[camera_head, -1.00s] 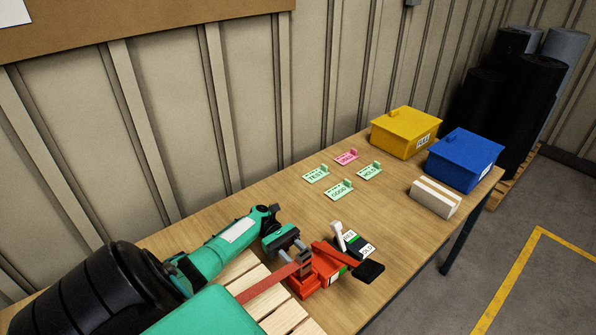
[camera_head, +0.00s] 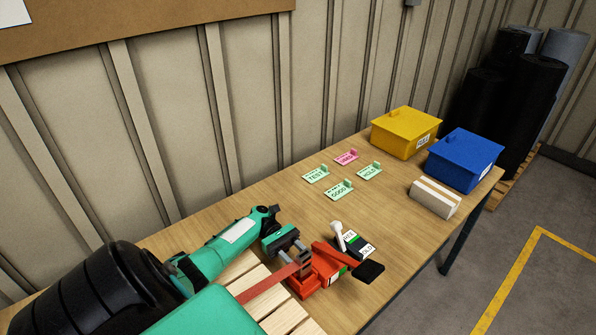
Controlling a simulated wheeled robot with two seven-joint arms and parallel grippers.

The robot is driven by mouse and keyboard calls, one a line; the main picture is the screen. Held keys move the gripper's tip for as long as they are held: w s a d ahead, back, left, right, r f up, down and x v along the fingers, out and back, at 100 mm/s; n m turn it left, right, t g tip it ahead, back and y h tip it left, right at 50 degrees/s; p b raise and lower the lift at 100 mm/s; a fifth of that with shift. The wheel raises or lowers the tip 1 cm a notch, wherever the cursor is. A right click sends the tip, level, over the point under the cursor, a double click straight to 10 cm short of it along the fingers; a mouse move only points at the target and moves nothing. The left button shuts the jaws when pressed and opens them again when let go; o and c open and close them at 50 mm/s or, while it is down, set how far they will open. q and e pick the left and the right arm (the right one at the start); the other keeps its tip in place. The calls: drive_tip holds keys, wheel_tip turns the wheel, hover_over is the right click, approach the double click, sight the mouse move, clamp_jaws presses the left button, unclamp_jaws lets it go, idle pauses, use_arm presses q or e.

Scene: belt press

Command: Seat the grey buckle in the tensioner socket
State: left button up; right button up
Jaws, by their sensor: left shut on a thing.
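The grey buckle (camera_head: 305,257) is at the right end of a flat red strap (camera_head: 270,284), beside the red tensioner (camera_head: 325,267). The tensioner has a lever with a black end (camera_head: 369,272). My left gripper (camera_head: 294,252) is at the buckle, shut on it, with its grey fingers partly hiding it. The buckle is at the tensioner's left side; I cannot tell whether it is inside the socket, which is too small and partly hidden here. My right gripper is not in view.
Wooden slats (camera_head: 275,312) lie under the strap. Small tags (camera_head: 340,189), a yellow bin (camera_head: 404,135), a blue bin (camera_head: 464,161) and a pale block (camera_head: 434,197) stand farther back.

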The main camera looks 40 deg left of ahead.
use_arm(q)
drive_tip(key=shift+f+b, duration=0.85)
drive_tip(key=shift+f, duration=0.25)
drive_tip(key=shift+f+b, duration=0.55)
drive_tip(key=shift+f, duration=0.15)
drive_tip(key=shift+d+f, duration=0.15)
drive_tip(key=shift+f, duration=0.15)
